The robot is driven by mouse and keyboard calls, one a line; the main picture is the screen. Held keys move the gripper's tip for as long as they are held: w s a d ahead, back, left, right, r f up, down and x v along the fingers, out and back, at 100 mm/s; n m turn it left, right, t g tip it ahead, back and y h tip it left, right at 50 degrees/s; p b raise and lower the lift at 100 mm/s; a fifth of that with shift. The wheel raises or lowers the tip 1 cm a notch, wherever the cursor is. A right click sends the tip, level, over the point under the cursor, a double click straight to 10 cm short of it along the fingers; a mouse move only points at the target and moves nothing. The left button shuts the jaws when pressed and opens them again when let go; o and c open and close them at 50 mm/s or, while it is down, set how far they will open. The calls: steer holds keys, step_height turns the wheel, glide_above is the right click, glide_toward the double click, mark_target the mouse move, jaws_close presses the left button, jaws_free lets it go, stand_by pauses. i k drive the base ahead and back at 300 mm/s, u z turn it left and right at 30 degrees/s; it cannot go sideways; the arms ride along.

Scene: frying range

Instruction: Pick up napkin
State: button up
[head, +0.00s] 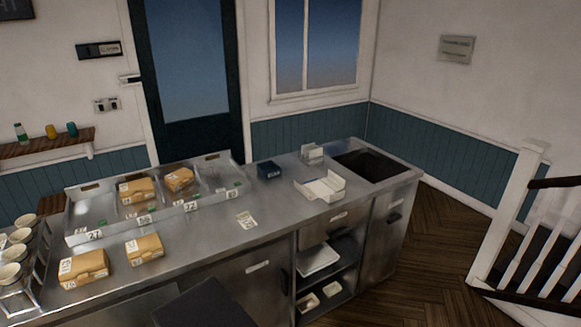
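No thing is clearly recognisable as a napkin. A small flat white printed card or paper (246,220) lies on the counter further left. My gripper is not in view.
A sectioned steel tray (75,238) holds brown boxes (137,191); two more boxes (83,267) stand before it. A dark blue box (268,169) is near the back. A dark block (205,306) rises at the bottom edge. Floor is clear at right.

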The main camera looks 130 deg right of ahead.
mark_target(313, 154)
steer(key=z, duration=0.05)
steer(key=i, duration=0.45)
steer(key=z, duration=0.8)
steer(key=k, duration=0.15)
steer(key=z, duration=3.95)
steer(key=i, duration=0.9)
steer(key=z, duration=0.1)
